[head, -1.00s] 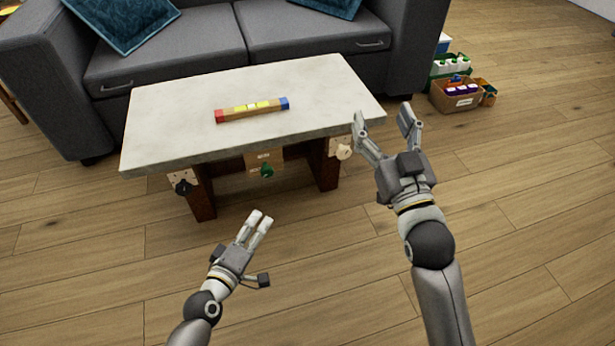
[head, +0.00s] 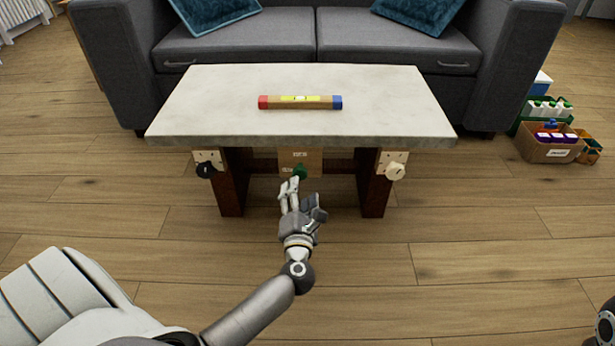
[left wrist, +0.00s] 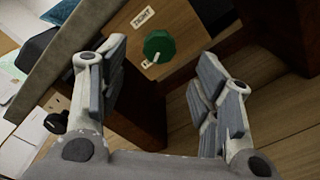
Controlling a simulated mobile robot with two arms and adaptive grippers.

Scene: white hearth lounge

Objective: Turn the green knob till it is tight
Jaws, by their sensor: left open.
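The green knob (head: 301,171) sits on a wooden panel (head: 313,160) under the middle of the table's front edge. In the left wrist view the green knob (left wrist: 159,44) is faceted, with a small white mark at its lower edge. My right gripper is out of view.
The pale-topped table (head: 215,115) carries a wooden bar with red and blue ends (head: 300,102). A black knob (head: 205,170) and a white knob (head: 395,171) flank the panel, near dark legs. Boxes (head: 545,148) stand right; floor in front is clear.

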